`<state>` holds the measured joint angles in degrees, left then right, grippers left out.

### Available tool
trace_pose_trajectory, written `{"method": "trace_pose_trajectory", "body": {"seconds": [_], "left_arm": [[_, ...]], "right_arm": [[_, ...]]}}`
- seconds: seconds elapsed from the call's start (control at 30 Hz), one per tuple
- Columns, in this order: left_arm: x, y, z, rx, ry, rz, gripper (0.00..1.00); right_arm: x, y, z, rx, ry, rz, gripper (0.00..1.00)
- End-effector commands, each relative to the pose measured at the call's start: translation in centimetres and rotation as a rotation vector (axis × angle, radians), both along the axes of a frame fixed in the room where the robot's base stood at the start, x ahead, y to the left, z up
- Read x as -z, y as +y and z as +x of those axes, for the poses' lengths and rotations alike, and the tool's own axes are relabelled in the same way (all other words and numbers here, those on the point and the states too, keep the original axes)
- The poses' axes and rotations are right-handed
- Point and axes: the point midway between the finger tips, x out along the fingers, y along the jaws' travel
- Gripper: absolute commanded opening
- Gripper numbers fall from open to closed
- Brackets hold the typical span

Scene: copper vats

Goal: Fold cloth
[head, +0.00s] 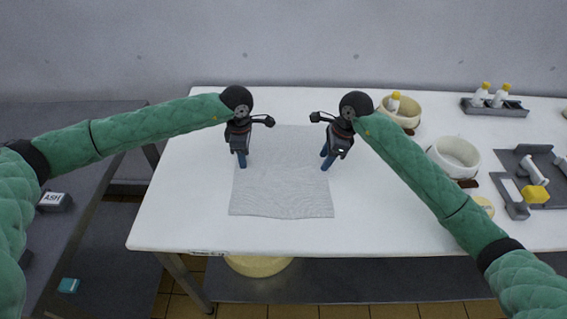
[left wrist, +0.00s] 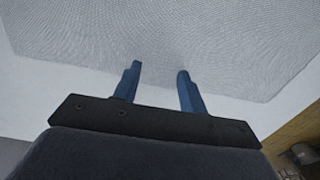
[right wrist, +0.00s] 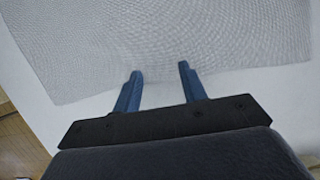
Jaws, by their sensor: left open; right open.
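A thin light-grey cloth (head: 283,190) lies flat and spread out on the white table (head: 190,215). My left gripper (head: 242,165) is over the cloth's left side, pointing down. Its two blue fingers (left wrist: 156,80) are apart with nothing between them, near a cloth edge (left wrist: 215,60) in the left wrist view. My right gripper (head: 326,165) is at the cloth's right side, also pointing down. Its fingers (right wrist: 160,75) are apart and empty near a cloth edge (right wrist: 100,60) in the right wrist view. I cannot tell whether the fingertips touch the cloth.
A cream pot (head: 405,110) with a white bottle (head: 394,101) and a white bowl (head: 455,155) stand to the right. The table's front left is clear.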

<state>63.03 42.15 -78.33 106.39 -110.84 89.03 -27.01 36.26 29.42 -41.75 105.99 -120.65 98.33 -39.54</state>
Motion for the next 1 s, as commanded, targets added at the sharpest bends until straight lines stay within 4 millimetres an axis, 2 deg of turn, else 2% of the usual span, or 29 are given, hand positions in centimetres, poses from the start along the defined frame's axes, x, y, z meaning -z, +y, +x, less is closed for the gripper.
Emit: {"method": "trace_pose_trajectory", "body": {"seconds": [0.33,0.77,1.0], "left_arm": [[0.44,-0.02,0.0,0.0,0.0,-0.001,0.42],[0.3,-0.01,-0.01,0.0,0.0,0.0,0.01],[0.31,-0.01,-0.01,0.0,0.001,0.0,0.0]], "right_arm": [[0.47,0.01,-0.01,0.0,0.0,0.0,0.42],[0.33,0.0,-0.02,0.0,0.001,0.0,0.01],[0.34,0.0,-0.03,0.0,0.001,0.0,0.0]]}}
